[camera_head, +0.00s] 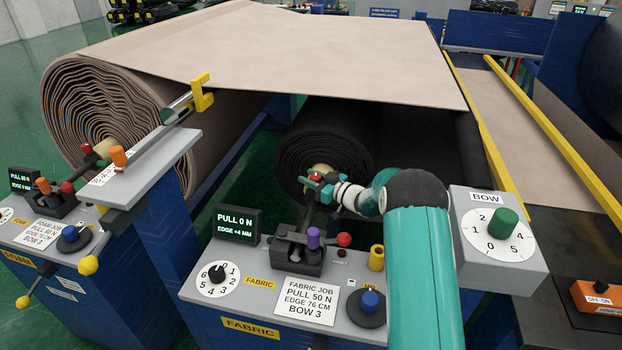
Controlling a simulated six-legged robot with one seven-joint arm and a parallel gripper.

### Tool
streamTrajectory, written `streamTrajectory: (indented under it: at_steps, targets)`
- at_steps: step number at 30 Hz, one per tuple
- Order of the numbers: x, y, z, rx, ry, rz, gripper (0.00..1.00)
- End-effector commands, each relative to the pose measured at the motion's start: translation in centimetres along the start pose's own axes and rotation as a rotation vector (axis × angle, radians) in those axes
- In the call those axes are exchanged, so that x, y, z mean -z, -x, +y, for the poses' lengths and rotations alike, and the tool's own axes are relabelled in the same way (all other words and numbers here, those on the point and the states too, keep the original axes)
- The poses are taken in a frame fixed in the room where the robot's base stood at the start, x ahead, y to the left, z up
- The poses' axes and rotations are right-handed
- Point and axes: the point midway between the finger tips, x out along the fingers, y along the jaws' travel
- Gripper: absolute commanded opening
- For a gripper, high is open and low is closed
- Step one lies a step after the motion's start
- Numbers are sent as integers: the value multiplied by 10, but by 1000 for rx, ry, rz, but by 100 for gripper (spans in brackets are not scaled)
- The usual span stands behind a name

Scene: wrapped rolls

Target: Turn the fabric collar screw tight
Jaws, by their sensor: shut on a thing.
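The fabric roll (300,150) is the black roll in the middle, under the sheet of foam. A pale core end (322,168) shows at its near face. The small red fabric collar screw (319,187) shows just below that core, partly covered by the fingers. My gripper (317,181) reaches in from the right and is shut on the collar screw. The collar itself is mostly hidden behind the gripper, and I cannot tell how tight the screw is.
The fabric console (210,290) stands in front, with a display (237,224) reading PULL 0 N, EDGE +4 MM. A purple knob (313,238) and red ball (344,240) stand below my gripper. The BOW box (470,250) is right of my arm. The foam roll (90,110) is left.

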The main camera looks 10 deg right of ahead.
Motion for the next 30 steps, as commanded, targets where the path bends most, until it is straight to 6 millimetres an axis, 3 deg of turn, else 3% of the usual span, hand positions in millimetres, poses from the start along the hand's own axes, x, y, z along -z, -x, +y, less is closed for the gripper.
streamTrajectory:
  at_steps: [18,30]
  targets:
    - [2,0,6,-369,0,4,11]
    - [1,2,7,-408,1,1,11]
